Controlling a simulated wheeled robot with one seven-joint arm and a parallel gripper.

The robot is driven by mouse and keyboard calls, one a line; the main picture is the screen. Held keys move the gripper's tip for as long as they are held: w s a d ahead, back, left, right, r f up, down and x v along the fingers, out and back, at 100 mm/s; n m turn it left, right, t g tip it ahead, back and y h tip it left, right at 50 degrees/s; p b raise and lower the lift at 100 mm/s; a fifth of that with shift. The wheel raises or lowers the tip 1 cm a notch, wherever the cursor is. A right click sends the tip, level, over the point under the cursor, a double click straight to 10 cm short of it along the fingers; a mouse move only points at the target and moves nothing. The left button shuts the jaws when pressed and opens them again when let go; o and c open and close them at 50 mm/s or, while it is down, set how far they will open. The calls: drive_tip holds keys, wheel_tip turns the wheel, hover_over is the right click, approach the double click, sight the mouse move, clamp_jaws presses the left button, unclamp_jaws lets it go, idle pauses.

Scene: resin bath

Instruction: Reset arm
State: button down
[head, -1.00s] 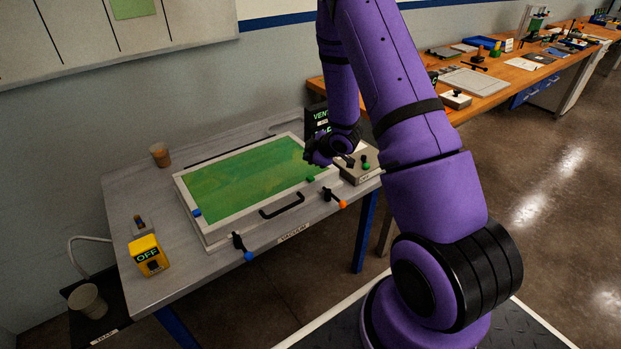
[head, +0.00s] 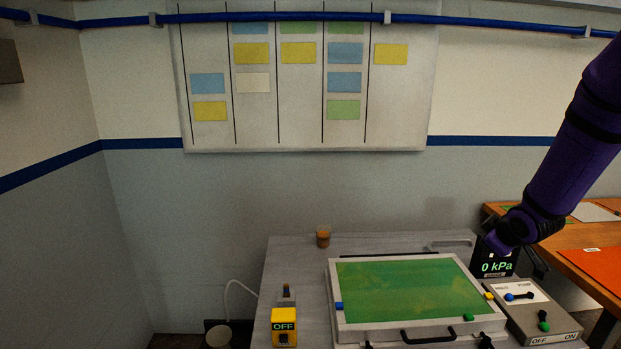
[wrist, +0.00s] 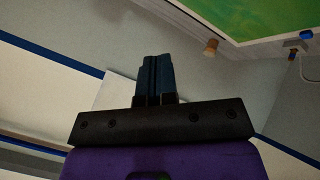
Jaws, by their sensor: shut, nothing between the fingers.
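My purple arm comes in from the right in the head view, and its end hangs in front of the gauge box (head: 495,262), which reads "0 kPa". My gripper (wrist: 158,62) shows in the wrist view with its dark fingers together and nothing between them. It is apart from the framed bath with the green surface (head: 410,288), which lies on the grey table (head: 290,252). The bath's green surface also shows at the top right of the wrist view (wrist: 260,15). In the head view the fingertips cannot be made out clearly.
A brown cup (head: 323,237) stands at the table's back. A yellow box marked OFF (head: 284,328) is at the left. A grey switch box (head: 545,318) with levers stands right of the bath. An orange bench (head: 560,240) is at the right. A whiteboard (head: 300,130) hangs on the wall.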

drive_tip(key=s+a+r+m+g+h, duration=0.1)
drive_tip(key=s+a+r+m, duration=0.15)
drive_tip(key=s+r, duration=0.4)
drive_tip(key=s+a+r+m, duration=0.2)
drive_tip(key=s+a+r, duration=0.1)
drive_tip(key=s+r, duration=0.4)
drive_tip(key=s+a+r+m+g+y, duration=0.1)
drive_tip(key=s+a+r, duration=0.2)
drive_tip(key=s, duration=0.6)
drive_tip(key=s+a+r+m+g+y, duration=0.1)
drive_tip(key=s+a+r+m, duration=0.1)
drive_tip(key=s+a, duration=0.3)
drive_tip(key=s+r, duration=0.1)
drive_tip(key=s, duration=0.3)
drive_tip(key=shift+s+r+g, duration=0.3)
drive_tip(key=shift+s+r, duration=0.05)
drive_tip(key=shift+s, duration=0.05)
